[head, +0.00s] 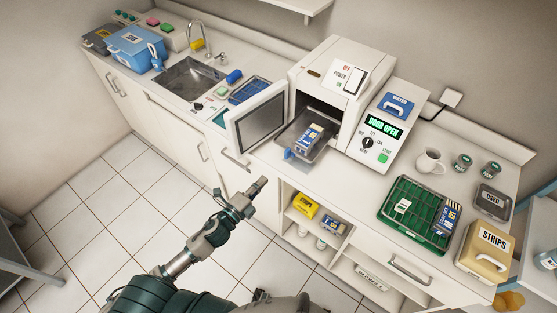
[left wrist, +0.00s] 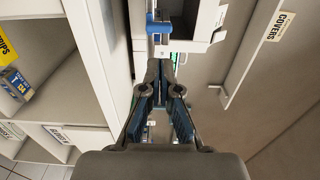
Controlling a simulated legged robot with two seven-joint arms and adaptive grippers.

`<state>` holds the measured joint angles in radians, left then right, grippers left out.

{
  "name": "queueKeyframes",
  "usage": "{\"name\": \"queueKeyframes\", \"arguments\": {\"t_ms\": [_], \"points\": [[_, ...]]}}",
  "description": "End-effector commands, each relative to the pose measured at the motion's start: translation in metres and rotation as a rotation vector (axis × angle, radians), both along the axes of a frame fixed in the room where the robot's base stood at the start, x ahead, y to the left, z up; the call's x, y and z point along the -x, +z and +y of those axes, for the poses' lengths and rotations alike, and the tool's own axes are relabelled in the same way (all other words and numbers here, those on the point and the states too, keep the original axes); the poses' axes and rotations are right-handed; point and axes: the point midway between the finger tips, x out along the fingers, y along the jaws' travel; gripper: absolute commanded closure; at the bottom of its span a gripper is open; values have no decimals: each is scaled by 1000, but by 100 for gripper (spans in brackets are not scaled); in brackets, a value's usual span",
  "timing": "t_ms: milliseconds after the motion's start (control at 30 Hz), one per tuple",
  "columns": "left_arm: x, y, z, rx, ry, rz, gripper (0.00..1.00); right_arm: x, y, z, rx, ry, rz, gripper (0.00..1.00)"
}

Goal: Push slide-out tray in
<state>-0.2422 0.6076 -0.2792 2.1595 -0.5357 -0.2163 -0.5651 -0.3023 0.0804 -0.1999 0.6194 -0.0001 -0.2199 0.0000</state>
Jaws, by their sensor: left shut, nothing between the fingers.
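The slide-out tray (head: 283,141) is a grey metal tray. It sticks out of the open chamber of the white sterilizer (head: 313,77) and carries a blue-and-white pack (head: 310,137). Its blue handle (head: 289,155) is at the front end. My left gripper (head: 263,181) is in front of the counter, lower and to the left of the handle in the head view. It is shut and empty, apart from the tray. In the left wrist view a blue piece, likely the handle (left wrist: 154,26), shows just beyond the fingertips (left wrist: 160,65). My right gripper is not in view.
The sterilizer door (head: 259,121) stands open to the left of the tray. Its display (head: 382,125) reads "DOOR OPEN". Open shelves (head: 309,226) are below the counter. A green rack (head: 388,207) and a mug (head: 428,161) stand to the right. The floor before the cabinets is clear.

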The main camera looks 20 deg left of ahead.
Motion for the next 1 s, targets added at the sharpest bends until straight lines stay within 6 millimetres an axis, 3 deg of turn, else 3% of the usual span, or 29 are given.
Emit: {"name": "queueKeyframes", "arguments": {"t_ms": [300,500,1000], "points": [[-66,2,-23,4,1,-1,100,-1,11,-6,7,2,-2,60],[-93,1,-34,3,2,1,100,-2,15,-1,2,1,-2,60],[-104,-1,-37,3,1,2,100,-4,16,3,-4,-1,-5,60]]}}
